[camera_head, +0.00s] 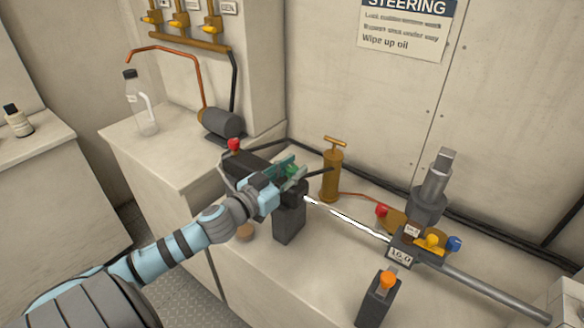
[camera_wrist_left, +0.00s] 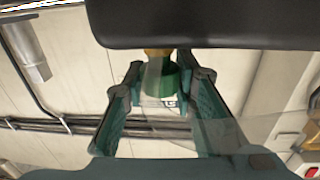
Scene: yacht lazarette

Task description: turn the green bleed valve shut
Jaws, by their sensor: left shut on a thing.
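The green bleed valve (camera_head: 294,171) shows as a small patch of green at the end of the dark cylinder block, mostly hidden by my gripper. In the left wrist view the green knob (camera_wrist_left: 156,80) sits between the fingers on a brass stem, below a wide dark body. My left gripper (camera_head: 286,170) reaches in from the left and is shut on the green knob. Its fingers (camera_wrist_left: 165,88) show on both sides of the knob. The valve's turn angle cannot be told. My right gripper is not in view.
A red knob (camera_head: 234,145) is close to my left gripper. A brass hand pump (camera_head: 333,170) stands just behind it. A silver rod (camera_head: 350,219) runs right to a bracket with red, yellow and blue knobs. An orange-topped post (camera_head: 378,298) stands in front. A clear bottle (camera_head: 140,105) stands at the left.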

